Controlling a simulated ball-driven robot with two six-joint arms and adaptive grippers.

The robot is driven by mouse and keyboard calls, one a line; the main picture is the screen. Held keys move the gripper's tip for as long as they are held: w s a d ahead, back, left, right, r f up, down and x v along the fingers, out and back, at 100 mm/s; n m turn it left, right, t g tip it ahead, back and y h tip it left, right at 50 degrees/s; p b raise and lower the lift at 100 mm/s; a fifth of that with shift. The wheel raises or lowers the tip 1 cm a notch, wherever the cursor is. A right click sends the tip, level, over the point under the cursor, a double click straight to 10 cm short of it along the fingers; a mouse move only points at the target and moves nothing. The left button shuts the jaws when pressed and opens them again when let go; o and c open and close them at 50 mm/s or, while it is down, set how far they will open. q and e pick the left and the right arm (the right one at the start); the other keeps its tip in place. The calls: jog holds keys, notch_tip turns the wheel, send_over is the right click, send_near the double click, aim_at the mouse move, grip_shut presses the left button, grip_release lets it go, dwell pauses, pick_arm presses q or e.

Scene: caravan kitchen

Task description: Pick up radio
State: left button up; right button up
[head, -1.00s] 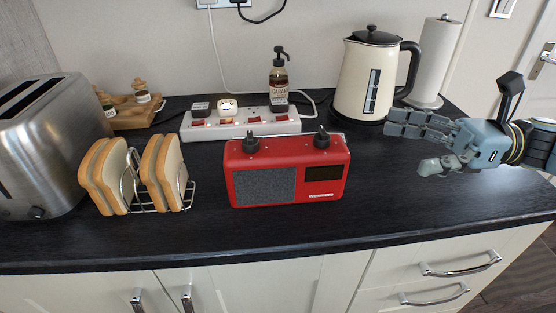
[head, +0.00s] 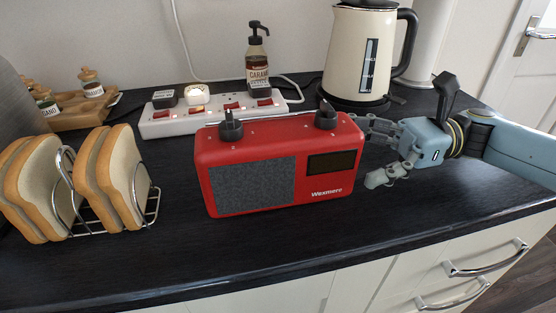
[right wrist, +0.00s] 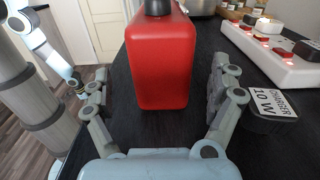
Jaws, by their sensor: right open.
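The red radio (head: 280,160) stands upright on the dark worktop in the middle of the head view, with a grey speaker grille, a dark display and two black knobs on top. Its red end face (right wrist: 160,65) fills the upper middle of the right wrist view. My right gripper (head: 368,155) is at the radio's right end. In the right wrist view the gripper (right wrist: 158,100) is open, one finger each side of the radio's end, with gaps visible to both fingers. Part of the far finger is hidden behind the radio in the head view. My left gripper is not in view.
A white power strip (head: 210,116) with plugs lies close behind the radio. A syrup bottle (head: 257,65) and a cream kettle (head: 365,55) stand farther back. A toast rack (head: 150,210) with bread is at left. The worktop before the radio is clear.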

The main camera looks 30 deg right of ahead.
aim_at(317, 156)
jog(key=p+x, duration=0.1)
jog(key=x, duration=0.4)
jog(key=shift+w+a, duration=0.1)
jog(key=shift+a, duration=0.1)
jog(key=shift+w+a+f, duration=0.1)
jog(key=shift+a+f, duration=0.05)
jog(key=shift+a, duration=0.3)
jog(key=c, duration=1.6)
